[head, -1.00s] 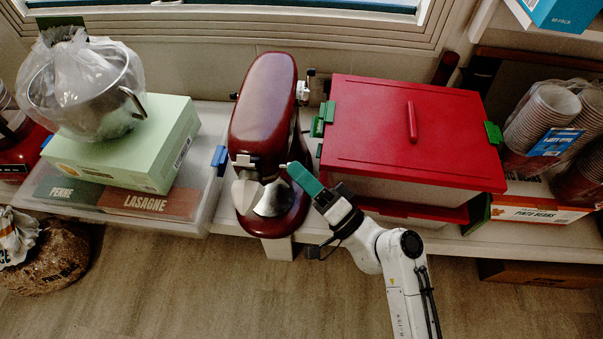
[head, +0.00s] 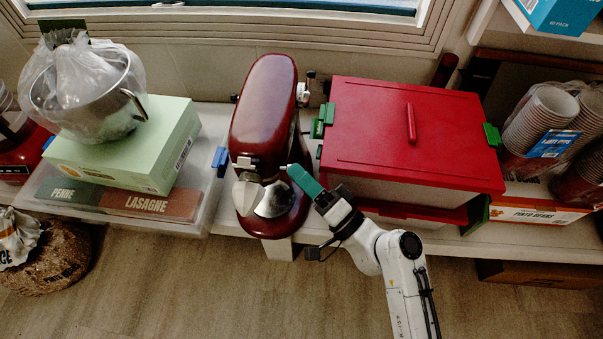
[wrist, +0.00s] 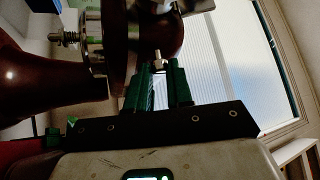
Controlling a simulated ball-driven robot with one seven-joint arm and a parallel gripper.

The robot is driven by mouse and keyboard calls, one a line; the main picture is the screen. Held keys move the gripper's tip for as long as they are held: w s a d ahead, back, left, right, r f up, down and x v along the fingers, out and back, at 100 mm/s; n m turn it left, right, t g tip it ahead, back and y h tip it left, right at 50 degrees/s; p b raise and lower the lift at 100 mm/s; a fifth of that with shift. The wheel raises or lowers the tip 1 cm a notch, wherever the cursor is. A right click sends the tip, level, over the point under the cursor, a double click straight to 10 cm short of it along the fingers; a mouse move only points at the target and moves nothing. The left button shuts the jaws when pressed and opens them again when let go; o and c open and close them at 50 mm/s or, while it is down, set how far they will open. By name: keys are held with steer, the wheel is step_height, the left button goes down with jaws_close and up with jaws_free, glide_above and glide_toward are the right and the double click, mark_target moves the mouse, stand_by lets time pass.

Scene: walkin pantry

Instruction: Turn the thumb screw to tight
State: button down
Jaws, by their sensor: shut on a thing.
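The dark red stand mixer (head: 264,105) stands on the shelf, with a silver part at its front. My gripper (head: 292,171) reaches in from the lower right, its green fingers at the right side of the mixer's front. In the wrist view, my gripper (wrist: 160,70) is shut on the small metal thumb screw (wrist: 160,58), whose end shows between the fingertips against the dark red mixer body. The fingers hide most of the screw, so I cannot tell how far it is turned.
A bin with a red lid (head: 410,135) stands close to the right of the mixer and my gripper. A green box (head: 130,150) with a bagged metal pot (head: 95,100) sits on a clear container at left. A second metal screw with a spring (wrist: 68,38) shows in the wrist view.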

steer(key=shift+r+m+h+p, duration=0.7)
steer(key=shift+m+h+p, duration=0.5)
steer(key=shift+p, duration=2.15)
steer(key=m+p, duration=0.1)
steer(key=p, duration=0.2)
steer(key=m+g+h+p, duration=0.1)
steer(key=p, duration=0.3)
steer(key=m+p, duration=0.1)
steer(key=p, duration=0.2)
steer(key=shift+r+m+g+h, duration=0.35)
steer(key=shift+m+g+h, duration=0.05)
steer(key=m+g+h+p, duration=0.2)
steer(key=m+g+p, duration=0.1)
steer(key=p, duration=1)
steer(key=shift+w+m+g, duration=0.1)
steer(key=shift+m+g, duration=0.3)
steer(key=shift+m, duration=0.2)
steer(key=shift+f+p, duration=0.1)
steer(key=shift+p, duration=0.2)
steer(key=c, duration=1)
jaws_free()
